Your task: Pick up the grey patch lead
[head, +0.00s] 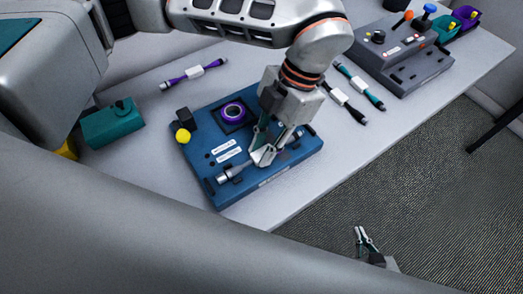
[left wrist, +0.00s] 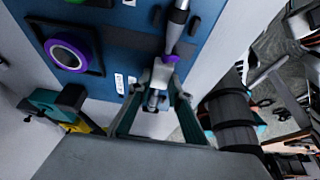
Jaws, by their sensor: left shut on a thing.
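The grey patch lead (head: 232,173) lies along the front part of the blue box (head: 213,190), with a metallic plug at its left end. My left gripper (head: 263,155) comes down from above and is shut on the lead's middle. In the left wrist view the lead (left wrist: 177,28) runs up from between the fingers (left wrist: 157,88), with a purple patch beside them. The fingers hide part of the lead. I cannot tell whether the lead is clear of the box. My right gripper (head: 367,240) is low at the right, over the floor, away from the table; its opening is unclear.
A purple-ended lead (head: 195,73) and two dark leads (head: 347,103) lie on the table. A teal block (head: 112,124) stands at left, a grey control box (head: 403,55) at right.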

